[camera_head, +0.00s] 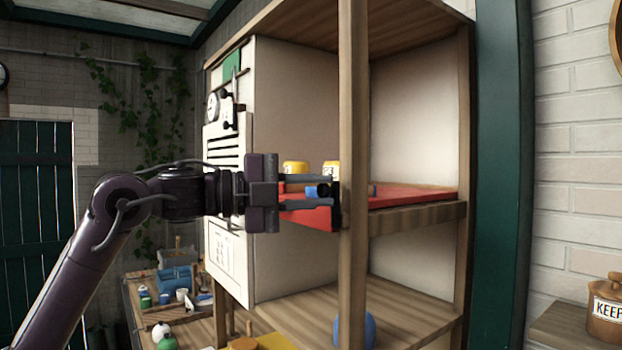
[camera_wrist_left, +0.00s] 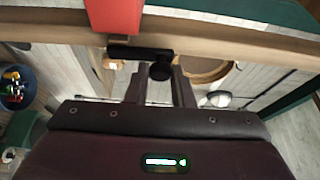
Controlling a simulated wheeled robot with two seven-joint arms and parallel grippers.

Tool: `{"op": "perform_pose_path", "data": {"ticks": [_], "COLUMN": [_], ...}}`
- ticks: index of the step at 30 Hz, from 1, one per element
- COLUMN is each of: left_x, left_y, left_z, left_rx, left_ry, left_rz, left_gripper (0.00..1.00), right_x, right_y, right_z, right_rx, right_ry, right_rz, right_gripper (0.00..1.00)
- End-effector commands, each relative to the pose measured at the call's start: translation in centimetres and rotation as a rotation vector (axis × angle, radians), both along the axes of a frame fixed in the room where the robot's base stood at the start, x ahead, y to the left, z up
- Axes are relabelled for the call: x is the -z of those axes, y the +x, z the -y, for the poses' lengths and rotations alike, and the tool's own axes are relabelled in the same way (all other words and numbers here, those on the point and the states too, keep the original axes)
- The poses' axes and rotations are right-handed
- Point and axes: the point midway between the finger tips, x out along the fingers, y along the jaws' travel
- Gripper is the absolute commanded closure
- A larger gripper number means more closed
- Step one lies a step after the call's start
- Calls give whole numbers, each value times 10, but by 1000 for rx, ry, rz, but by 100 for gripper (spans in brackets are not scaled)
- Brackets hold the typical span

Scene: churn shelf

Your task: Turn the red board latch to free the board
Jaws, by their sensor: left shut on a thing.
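The red board (camera_head: 412,194) lies on the middle shelf, behind the wooden front post. Its red end also shows at the top of the left wrist view (camera_wrist_left: 115,14). The board latch (camera_wrist_left: 138,52) is a black bar with a round knob at the shelf's front edge; in the head view (camera_head: 335,212) it is dark and partly hidden by my fingers. My left gripper (camera_head: 328,191) reaches in from the left, level with the board, and is shut on the latch knob, which sits between the fingers in the left wrist view. My right gripper is out of view.
The upright post (camera_head: 352,90) stands right beside my fingertips. Yellow-topped items (camera_head: 295,167) stand behind the gripper at shelf height. A blue rounded object (camera_head: 355,330) is on the lower shelf. A cluttered workbench (camera_head: 135,290) is at the lower left.

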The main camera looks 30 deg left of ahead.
Motion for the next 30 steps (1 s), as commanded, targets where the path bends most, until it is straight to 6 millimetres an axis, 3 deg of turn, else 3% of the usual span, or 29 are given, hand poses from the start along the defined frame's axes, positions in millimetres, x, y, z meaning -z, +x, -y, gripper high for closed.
{"op": "perform_pose_path", "data": {"ticks": [18, 19, 22, 30], "left_x": [0, 0, 0, 0], "left_y": [-1, -1, -1, -1], "left_z": [2, 2, 2, 1], "left_rx": [0, 0, 0, 0], "left_ry": [35, 35, 35, 34], "left_rz": [13, 13, 13, 13], "left_gripper": [100, 75, 62, 59], "right_x": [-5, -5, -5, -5], "right_y": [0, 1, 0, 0], "right_z": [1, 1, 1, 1], "right_rx": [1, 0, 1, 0], "right_ry": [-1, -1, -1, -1], "right_rz": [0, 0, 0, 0], "right_gripper": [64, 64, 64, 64]}}
